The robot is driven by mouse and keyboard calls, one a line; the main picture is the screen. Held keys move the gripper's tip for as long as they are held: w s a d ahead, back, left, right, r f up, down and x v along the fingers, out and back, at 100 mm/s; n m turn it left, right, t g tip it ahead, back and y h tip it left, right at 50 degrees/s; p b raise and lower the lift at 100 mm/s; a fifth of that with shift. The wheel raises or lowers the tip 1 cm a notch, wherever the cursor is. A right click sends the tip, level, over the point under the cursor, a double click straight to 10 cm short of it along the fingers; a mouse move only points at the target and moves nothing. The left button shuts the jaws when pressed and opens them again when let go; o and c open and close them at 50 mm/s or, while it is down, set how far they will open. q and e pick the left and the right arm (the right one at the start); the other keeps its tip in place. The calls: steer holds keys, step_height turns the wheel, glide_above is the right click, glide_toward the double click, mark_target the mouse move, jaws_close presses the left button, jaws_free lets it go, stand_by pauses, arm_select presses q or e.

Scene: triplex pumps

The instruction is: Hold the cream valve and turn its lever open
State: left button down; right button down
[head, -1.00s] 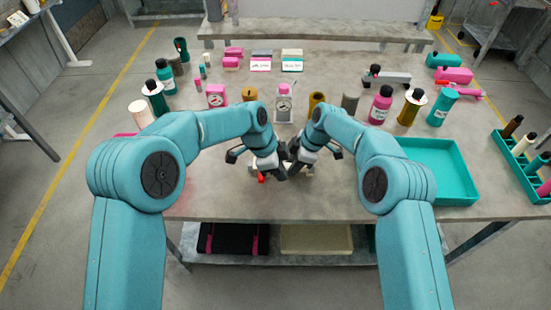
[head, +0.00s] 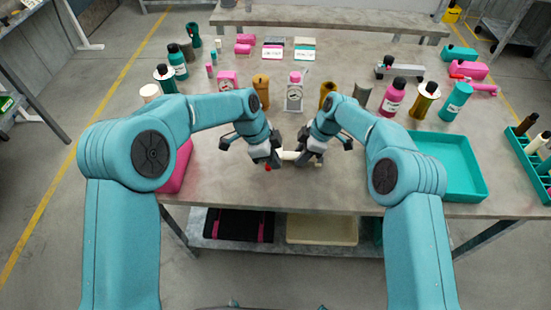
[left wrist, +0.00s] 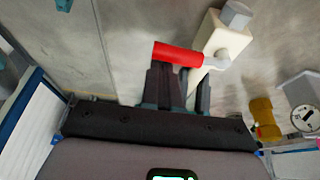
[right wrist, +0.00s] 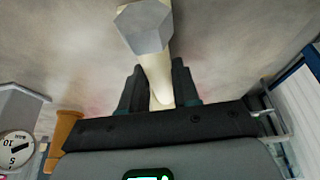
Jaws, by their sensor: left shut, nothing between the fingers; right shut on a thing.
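The cream valve (head: 290,155) shows between my two grippers near the table's front edge. In the left wrist view its cream body (left wrist: 224,42) has a grey hexagonal end (left wrist: 236,14) and a red lever (left wrist: 178,54). My right gripper (head: 304,162) is shut on the cream body, whose grey end (right wrist: 145,26) points away in the right wrist view. My left gripper (head: 272,163) is shut and empty. Its fingertips (left wrist: 177,75) are close to the red lever and its stem; I cannot tell whether they touch. The lever's tip (head: 268,167) shows just below the left gripper.
A teal tray (head: 482,190) lies to the right and a pink box (head: 178,168) to the left. Bottles stand at both sides. The table between the grippers and the gauge is clear.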

arm_select(q)
steer(key=shift+a, duration=1.05)
steer(key=shift+w+a+m, duration=0.1)
steer(key=shift+a+m, duration=0.2)
steer(key=a+m, duration=0.1)
steer(key=w+a+m+g, duration=0.1)
steer(key=m, duration=0.1)
steer(key=shift+f+m, duration=0.1)
steer(key=shift+m, duration=0.2)
steer(key=m, duration=0.1)
steer(key=w+a+m+g, duration=0.1)
steer(key=m, duration=0.1)
steer(key=shift+w+a+y, duration=0.2)
steer(key=shift+a+y, duration=0.1)
steer(key=shift+y, duration=0.1)
steer(key=shift+w+a, duration=0.5)
steer(key=shift+w, duration=0.15)
steer(key=shift+w+a, duration=0.3)
steer(key=shift+w, duration=0.6)
steer(key=shift+s, duration=0.1)
